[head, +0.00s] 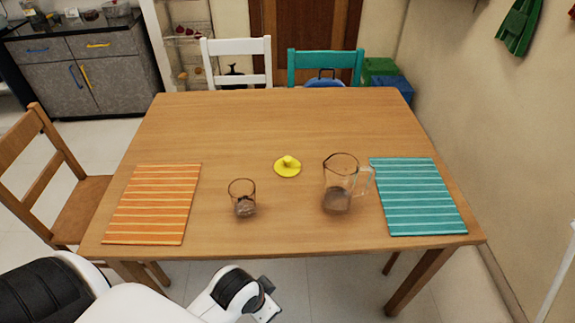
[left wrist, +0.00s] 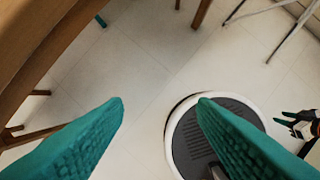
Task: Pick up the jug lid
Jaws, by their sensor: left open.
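The yellow jug lid (head: 287,167) lies on the wooden table (head: 240,125) near its middle, with its knob up. The clear glass jug (head: 338,187) stands upright to the right of the lid and holds some dark content at its bottom. My left gripper (left wrist: 160,101) is open and empty in the left wrist view, its two teal fingers apart over the floor. In the head view its arm is low at the front, below the table's front edge and well away from the lid. A teal-tipped part, apparently my right gripper (left wrist: 296,120), shows small at the right edge of the left wrist view.
A glass (head: 242,198) stands left of the lid. An orange striped placemat (head: 153,204) lies at the left, a teal one (head: 417,196) at the right. Chairs stand left and behind.

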